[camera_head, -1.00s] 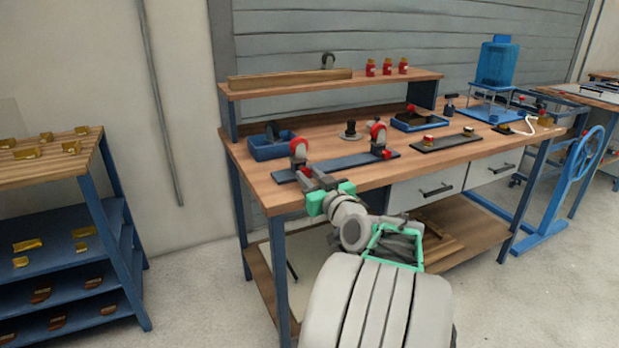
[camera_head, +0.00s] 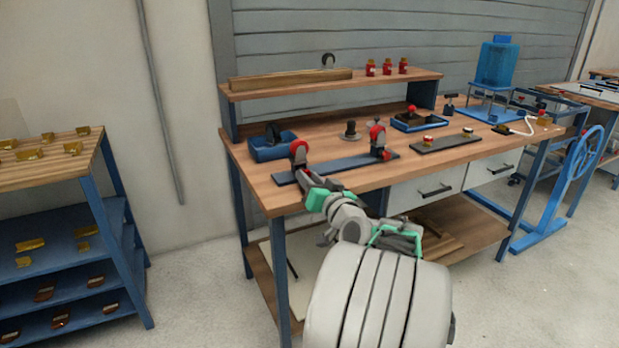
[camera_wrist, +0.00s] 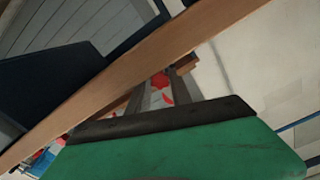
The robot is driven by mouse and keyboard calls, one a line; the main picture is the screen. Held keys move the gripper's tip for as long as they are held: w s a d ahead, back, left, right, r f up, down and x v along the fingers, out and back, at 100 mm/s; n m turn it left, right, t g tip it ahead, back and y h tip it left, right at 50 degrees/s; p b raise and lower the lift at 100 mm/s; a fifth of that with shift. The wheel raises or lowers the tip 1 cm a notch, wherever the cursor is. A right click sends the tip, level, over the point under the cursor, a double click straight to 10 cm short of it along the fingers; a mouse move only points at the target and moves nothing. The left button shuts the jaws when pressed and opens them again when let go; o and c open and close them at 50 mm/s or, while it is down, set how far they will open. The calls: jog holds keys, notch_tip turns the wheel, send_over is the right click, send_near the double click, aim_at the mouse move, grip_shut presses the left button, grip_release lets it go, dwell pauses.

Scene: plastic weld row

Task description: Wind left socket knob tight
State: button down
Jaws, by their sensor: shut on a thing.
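The left socket (camera_head: 298,160) stands at the left end of a dark blue rail (camera_head: 338,168) on the workbench, with a red rounded top. My gripper (camera_head: 303,172) is at its near side, below the red top. In the wrist view my gripper (camera_wrist: 163,92) has its grey fingers closed around a small red knob (camera_wrist: 160,80). My fingers hide part of the knob. A similar right socket (camera_head: 377,142) with a red top stands at the rail's other end, apart from my gripper.
A blue bin (camera_head: 272,147) stands behind the left socket. A black knobbed piece (camera_head: 350,131) and a blue tray (camera_head: 419,122) are farther back. The bench's front edge lies just below my gripper. A raised shelf (camera_head: 330,84) runs along the back.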

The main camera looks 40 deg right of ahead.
jog(key=c, duration=1.1)
grip_release()
jog(key=shift+c, duration=0.2)
jog(key=v, duration=0.7)
jog(key=shift+s+p, duration=0.35)
jog(key=shift+s, duration=0.05)
jog(key=shift+a, duration=0.15)
